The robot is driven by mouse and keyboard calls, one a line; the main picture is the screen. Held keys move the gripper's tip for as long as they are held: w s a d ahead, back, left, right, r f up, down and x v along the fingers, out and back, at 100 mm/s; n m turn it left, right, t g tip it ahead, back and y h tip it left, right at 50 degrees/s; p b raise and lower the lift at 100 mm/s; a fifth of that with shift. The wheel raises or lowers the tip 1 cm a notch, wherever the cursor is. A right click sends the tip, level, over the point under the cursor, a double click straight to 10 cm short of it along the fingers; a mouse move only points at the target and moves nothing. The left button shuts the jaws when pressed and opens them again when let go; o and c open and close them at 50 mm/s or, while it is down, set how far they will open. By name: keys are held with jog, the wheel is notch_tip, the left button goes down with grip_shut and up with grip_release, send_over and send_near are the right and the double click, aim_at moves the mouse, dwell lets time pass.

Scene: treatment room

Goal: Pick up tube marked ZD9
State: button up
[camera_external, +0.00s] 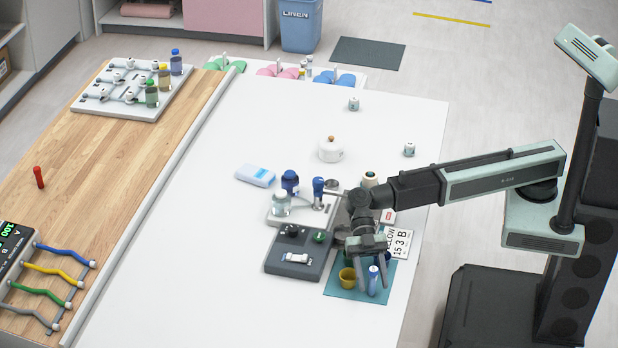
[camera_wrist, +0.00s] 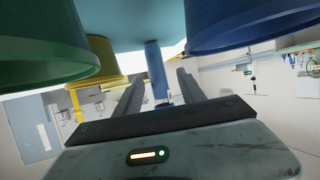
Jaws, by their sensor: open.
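A slim blue tube (camera_external: 373,280) stands upright on a teal mat (camera_external: 331,289) at the front of the white table. No marking on it is legible, so I cannot tell whether it reads ZD9. My gripper (camera_external: 369,277) points down over the mat, its fingers open around or close beside the tube. In the wrist view, the blue tube (camera_wrist: 156,68) shows between the two open fingers of my gripper (camera_wrist: 158,82), with a gap on each side. The mat (camera_wrist: 135,22) fills the top of that view. Whether either finger touches the tube is not clear.
A yellow cup (camera_external: 347,277) stands just left of the tube. Large green (camera_wrist: 45,45) and blue (camera_wrist: 245,20) round objects crowd the wrist view. The table's front left is clear.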

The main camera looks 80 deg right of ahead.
grip_shut()
notch_tip(320, 180, up, 10)
jog(key=p, duration=1)
jog(key=shift+r, duration=0.1)
jog(key=shift+a, duration=0.1)
